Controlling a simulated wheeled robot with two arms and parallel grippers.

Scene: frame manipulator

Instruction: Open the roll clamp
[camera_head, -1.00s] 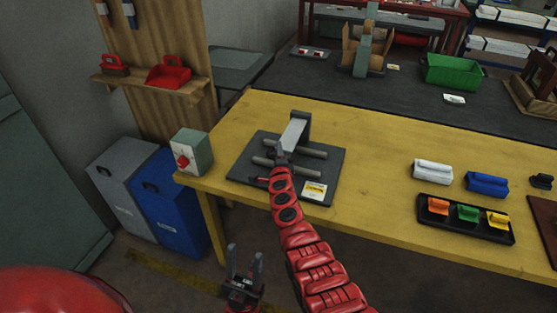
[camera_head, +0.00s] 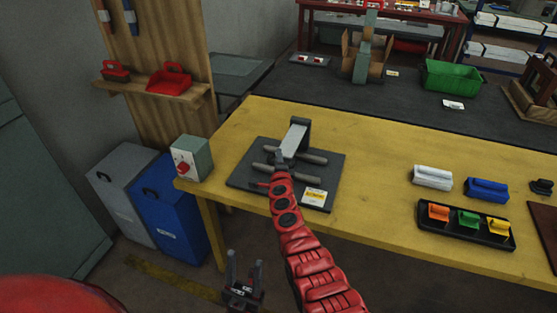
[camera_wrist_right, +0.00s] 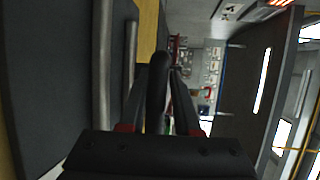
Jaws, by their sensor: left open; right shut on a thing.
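The roll clamp stands on the yellow table, with a dark base plate (camera_head: 250,178), two grey rollers (camera_head: 313,157) lying across it and a grey upright piece (camera_head: 295,138) above them. My right gripper (camera_head: 284,164) is at the clamp, largely hidden behind my red arm in the head view. In the right wrist view its fingers (camera_wrist_right: 158,95) are shut on a dark bar-like handle (camera_wrist_right: 157,75). The rollers also show at the left of that view (camera_wrist_right: 102,60). My left gripper (camera_head: 244,272) is open and empty, low in front of the table, away from the clamp.
A grey box with a red knob (camera_head: 192,158) stands at the table's left corner. White and blue blocks (camera_head: 487,189) and a black tray with coloured pieces (camera_head: 465,238) lie at the right. Blue and grey bins (camera_head: 165,205) stand left on the floor. The table between clamp and tray is clear.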

